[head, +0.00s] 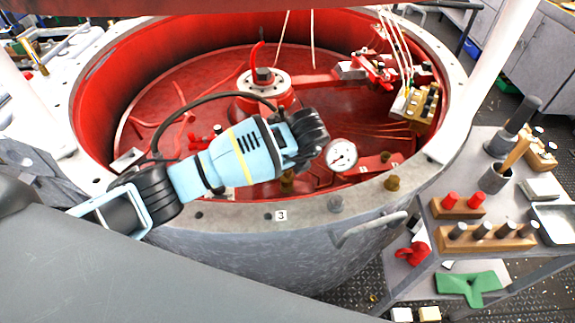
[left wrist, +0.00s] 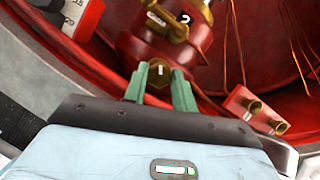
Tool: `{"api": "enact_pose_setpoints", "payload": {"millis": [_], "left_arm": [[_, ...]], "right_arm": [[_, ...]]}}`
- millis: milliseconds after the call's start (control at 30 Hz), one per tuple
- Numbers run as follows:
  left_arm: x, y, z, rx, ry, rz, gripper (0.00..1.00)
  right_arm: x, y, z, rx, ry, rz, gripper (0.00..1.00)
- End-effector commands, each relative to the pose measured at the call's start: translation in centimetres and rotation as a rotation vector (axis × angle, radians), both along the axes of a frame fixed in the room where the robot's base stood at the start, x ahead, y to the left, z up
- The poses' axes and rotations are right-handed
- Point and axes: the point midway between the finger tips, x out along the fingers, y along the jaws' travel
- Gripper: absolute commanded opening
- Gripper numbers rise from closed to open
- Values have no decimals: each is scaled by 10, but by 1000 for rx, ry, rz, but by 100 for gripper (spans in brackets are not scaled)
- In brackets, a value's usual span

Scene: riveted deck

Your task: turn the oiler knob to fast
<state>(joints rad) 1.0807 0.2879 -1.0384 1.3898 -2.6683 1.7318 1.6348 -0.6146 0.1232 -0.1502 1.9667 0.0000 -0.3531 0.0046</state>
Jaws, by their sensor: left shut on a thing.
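In the left wrist view, my left gripper (left wrist: 160,88) has its two green fingers closed on a small brass-coloured knob (left wrist: 159,73) marked "1", in front of a red housing (left wrist: 150,48). The knob's pointer and any slow or fast marks cannot be made out. A second brass-coloured fitting (left wrist: 166,16) marked "2" sits farther up the same housing. In the head view, my light blue left arm reaches from the left over the red-lined tub (head: 165,120); its fingertips and the held knob cannot be made out. My right gripper is not in view.
A round white gauge (head: 341,155) stands just right of my left wrist. The tub's thick grey rim (head: 335,204) runs in front. A red block with brass pegs (left wrist: 255,110) is right of my fingers. A cart with tool blocks (head: 485,236) stands at the right.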

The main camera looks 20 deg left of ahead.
Motion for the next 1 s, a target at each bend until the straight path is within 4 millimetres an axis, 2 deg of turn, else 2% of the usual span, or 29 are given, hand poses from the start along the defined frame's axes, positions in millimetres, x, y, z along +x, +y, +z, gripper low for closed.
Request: {"api": "enact_pose_setpoints", "payload": {"millis": [367,400,533,833,1000], "left_arm": [[1,0,1,0,-2,4,4],[1,0,1,0,-2,4,32],[0,0,1,0,-2,3,49],[0,0,2,0,-1,2,49],[-4,-6,19,-2,-5,0,49]], "right_arm": [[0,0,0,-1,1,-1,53],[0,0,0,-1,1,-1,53],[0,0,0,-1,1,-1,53],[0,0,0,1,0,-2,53],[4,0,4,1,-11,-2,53]]}}
